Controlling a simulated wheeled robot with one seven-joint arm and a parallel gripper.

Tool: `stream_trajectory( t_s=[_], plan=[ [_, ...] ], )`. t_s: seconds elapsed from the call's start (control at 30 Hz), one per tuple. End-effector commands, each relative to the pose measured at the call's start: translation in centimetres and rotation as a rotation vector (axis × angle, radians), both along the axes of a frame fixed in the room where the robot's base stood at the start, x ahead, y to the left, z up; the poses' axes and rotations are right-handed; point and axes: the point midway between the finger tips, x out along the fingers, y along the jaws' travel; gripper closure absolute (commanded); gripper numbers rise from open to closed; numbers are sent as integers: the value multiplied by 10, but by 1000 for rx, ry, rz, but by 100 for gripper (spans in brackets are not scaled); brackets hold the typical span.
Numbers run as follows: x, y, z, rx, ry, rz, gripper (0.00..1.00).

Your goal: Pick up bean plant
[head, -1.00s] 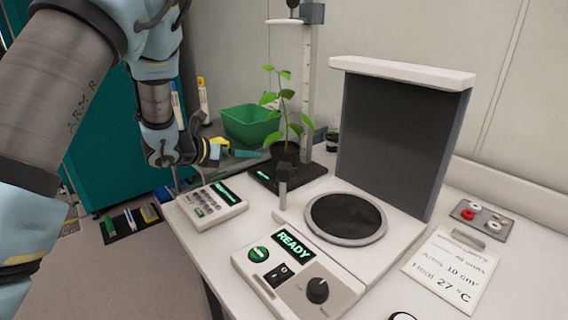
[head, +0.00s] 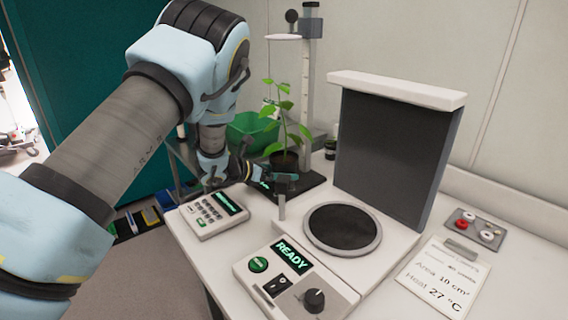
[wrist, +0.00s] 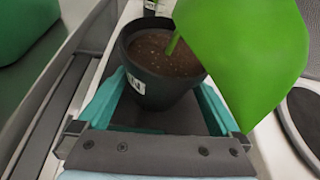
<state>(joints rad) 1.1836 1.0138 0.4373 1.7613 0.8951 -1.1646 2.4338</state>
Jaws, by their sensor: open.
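The bean plant (head: 283,115) has a tall green stem with leaves and grows from a dark pot (head: 285,160). It stands upright on a dark flat base beside a height-measuring post. In the wrist view the pot (wrist: 150,85) is full of brown soil and bears a small white label. A large green leaf (wrist: 245,50) hides its right part. My gripper (wrist: 160,100) is open, with one teal finger on each side of the pot's near lower part. I cannot tell whether the fingers touch it. In the head view my gripper (head: 272,177) is low in front of the pot.
A green bin (head: 250,132) stands behind and left of the plant. A keypad device (head: 214,213) is at the front left. A round dark plate (head: 342,226) with an upright dark panel (head: 395,150) stands to the right, above a READY control box (head: 295,285).

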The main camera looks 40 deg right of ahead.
Motion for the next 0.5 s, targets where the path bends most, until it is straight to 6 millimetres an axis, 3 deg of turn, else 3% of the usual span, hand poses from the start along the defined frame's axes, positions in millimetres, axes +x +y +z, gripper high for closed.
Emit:
stream_trajectory(
  t_s=[0.13, 0.37, 0.5],
  plan=[
    [-2, -14, -4, 0, -1, 0, 0],
    [-2, -17, -6, -1, 0, 0, 0],
    [-2, -16, -6, -1, 0, 0, 12]
  ],
)
